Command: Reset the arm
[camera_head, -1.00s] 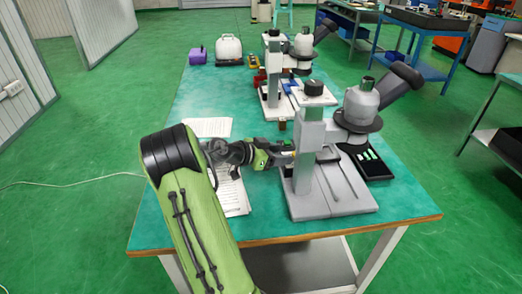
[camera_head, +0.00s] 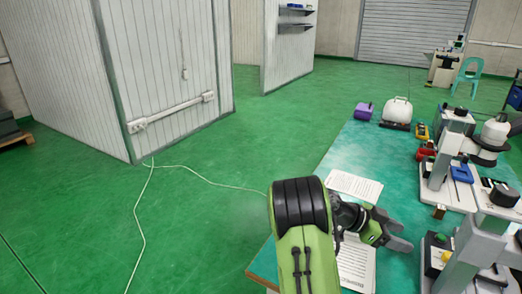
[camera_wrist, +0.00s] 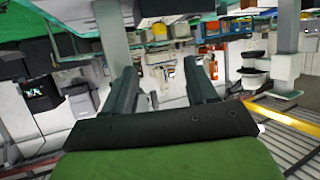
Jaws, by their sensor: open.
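My green arm rises at the bottom middle of the head view. My gripper (camera_head: 398,232) is above the green table top (camera_head: 318,212), pointing right. Its two grey fingers are apart with nothing between them. In the wrist view my gripper (camera_wrist: 165,82) also shows open and empty, with a grey column of the near microscope (camera_wrist: 112,38) beyond it.
The near microscope stand (camera_head: 478,248) is just right of my gripper. A second microscope (camera_head: 450,150) stands farther back. Papers (camera_head: 355,187) lie near the arm. A white container (camera_head: 397,110) and a purple box (camera_head: 363,111) stand at the back. Green floor to the left is clear apart from a cable (camera_head: 150,215).

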